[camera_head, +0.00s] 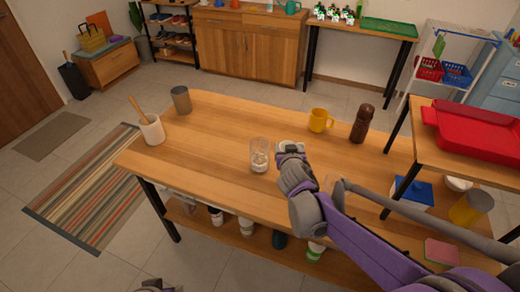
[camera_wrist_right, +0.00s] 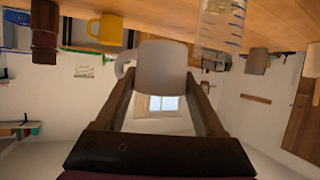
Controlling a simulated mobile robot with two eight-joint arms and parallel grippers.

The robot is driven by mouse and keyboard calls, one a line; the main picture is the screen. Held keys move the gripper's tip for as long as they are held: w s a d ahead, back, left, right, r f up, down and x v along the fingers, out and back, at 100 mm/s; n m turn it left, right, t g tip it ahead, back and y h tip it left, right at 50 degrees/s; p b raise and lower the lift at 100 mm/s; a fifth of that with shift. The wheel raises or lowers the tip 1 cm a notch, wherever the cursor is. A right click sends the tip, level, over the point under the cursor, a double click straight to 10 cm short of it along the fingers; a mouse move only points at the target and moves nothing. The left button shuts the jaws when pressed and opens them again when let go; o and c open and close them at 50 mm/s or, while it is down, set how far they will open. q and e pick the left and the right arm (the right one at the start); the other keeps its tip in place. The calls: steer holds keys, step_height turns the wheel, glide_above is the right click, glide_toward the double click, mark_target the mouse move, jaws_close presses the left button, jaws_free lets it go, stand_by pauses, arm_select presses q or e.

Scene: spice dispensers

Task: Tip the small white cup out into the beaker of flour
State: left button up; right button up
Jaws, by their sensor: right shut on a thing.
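A clear glass beaker (camera_head: 259,156) stands upright on the wooden table, with white flour low inside it; it also shows in the right wrist view (camera_wrist_right: 221,25). My right gripper (camera_head: 290,151) is shut on the small white cup (camera_wrist_right: 162,68), whose handle sticks out to the left in the right wrist view. In the head view the cup (camera_head: 291,145) is partly hidden by the gripper. It is just right of the beaker, with a small gap between them. The cup's inside and contents are hidden.
A yellow mug (camera_head: 320,121) and a brown bottle (camera_head: 361,124) stand behind to the right. A grey tumbler (camera_head: 181,99) and a white crock (camera_head: 152,130) with a wooden utensil stand at the left. The table (camera_head: 215,135) is clear between them and the beaker.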

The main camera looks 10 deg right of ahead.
steer(key=shift+s+d, duration=0.1)
steer(key=shift+r, duration=0.35)
step_height(320, 180, up, 4)
steer(key=p, duration=0.3)
steer(key=shift+r+p, duration=0.2)
steer(key=shift+p, duration=0.15)
steer(key=shift+f, duration=0.1)
steer(key=shift+n+y, duration=0.3)
steer(key=shift+y, duration=0.3)
steer(key=f, duration=0.2)
steer(key=s+f, duration=0.1)
steer(key=f, duration=0.1)
steer(key=s+f, duration=0.1)
steer(key=f, duration=0.1)
steer(key=shift+a+f+p, duration=0.35)
steer(key=shift+p, duration=0.05)
steer(key=shift+n+t+y, duration=0.3)
steer(key=shift+n+y, duration=0.3)
steer(key=shift+y, duration=0.1)
steer(key=shift+s+a+f+p, duration=0.15)
steer(key=shift+s+a+f, duration=0.05)
steer(key=shift+s+f, duration=0.7)
steer(key=shift+s+a+f+p, duration=0.1)
steer(key=shift+s+a+f, duration=0.05)
steer(key=shift+s+f, duration=0.75)
steer(key=shift+s+a+f+p, duration=0.2)
steer(key=shift+s+f, duration=0.5)
steer(key=shift+f, duration=0.35)
